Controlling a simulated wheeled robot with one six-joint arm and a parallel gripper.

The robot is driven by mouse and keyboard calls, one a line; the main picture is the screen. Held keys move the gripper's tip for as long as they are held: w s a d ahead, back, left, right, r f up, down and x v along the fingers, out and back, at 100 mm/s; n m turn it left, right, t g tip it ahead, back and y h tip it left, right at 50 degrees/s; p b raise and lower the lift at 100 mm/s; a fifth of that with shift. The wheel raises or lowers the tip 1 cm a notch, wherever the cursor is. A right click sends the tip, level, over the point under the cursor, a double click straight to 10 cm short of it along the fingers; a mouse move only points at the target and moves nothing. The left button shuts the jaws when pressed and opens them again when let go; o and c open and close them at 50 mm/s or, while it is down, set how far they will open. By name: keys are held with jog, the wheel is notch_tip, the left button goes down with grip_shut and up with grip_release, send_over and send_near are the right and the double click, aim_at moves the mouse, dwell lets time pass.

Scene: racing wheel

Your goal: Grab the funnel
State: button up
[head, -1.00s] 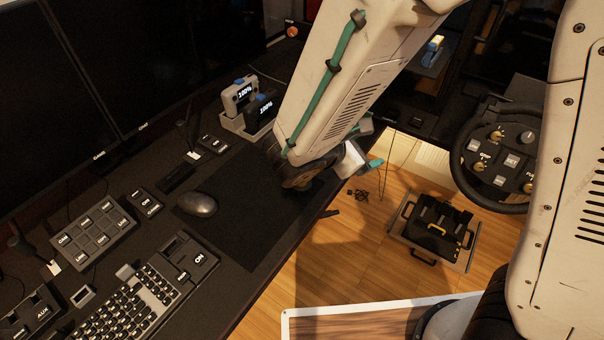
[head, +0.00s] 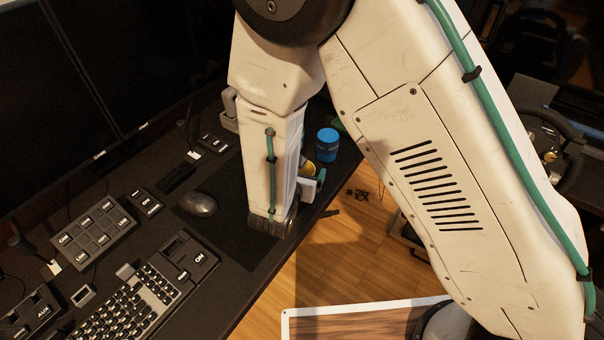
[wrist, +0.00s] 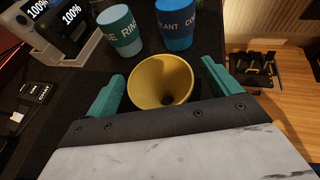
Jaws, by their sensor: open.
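The yellow funnel (wrist: 153,72) stands with its wide mouth toward the camera in the wrist view, on the dark desk. My gripper (wrist: 163,84) is open, with one teal finger on each side of the funnel. A small gap shows between the funnel and each finger, so I see no grip on it. The funnel's lower part is hidden behind my gripper body.
A blue cup (wrist: 175,24) and a teal cup (wrist: 120,30) stand just beyond the funnel. A grey holder (wrist: 84,48) with devices reading 100% is at upper left. The mouse (head: 198,204) and keyboard (head: 135,300) lie left of my arm. Wooden floor lies beyond the desk edge.

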jog(key=shift+w+d+f, duration=0.15)
jog(key=shift+w+f, duration=0.05)
jog(key=shift+w, duration=0.25)
jog(key=c, duration=1.1)
jog(key=shift+o, duration=0.2)
jog(key=shift+r, duration=0.2)
